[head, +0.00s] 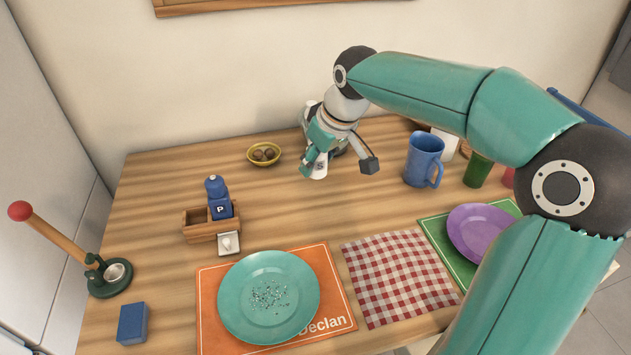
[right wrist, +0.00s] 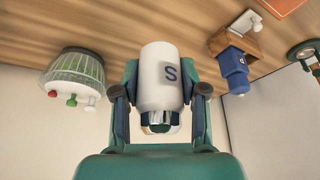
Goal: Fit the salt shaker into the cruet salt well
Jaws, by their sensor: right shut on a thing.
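The salt shaker (head: 319,168) is white with a dark S. My right gripper (head: 317,156) is shut on it and holds it near the back middle of the table. In the right wrist view the shaker (right wrist: 162,80) sits between the two fingers. The wooden cruet (head: 199,230) stands on the left of the table, well to the left of the gripper. The blue pepper shaker (head: 220,200), marked P, stands upright in its right part. The left part looks empty. My left gripper is not in view.
A yellow bowl (head: 264,153) stands between cruet and gripper, farther back. A white tile (head: 229,243) is at the cruet's front. A teal plate (head: 268,297) lies in front. A blue mug (head: 423,160) stands right. In the wrist view, a ribbed dome (right wrist: 75,75) is beside the gripper.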

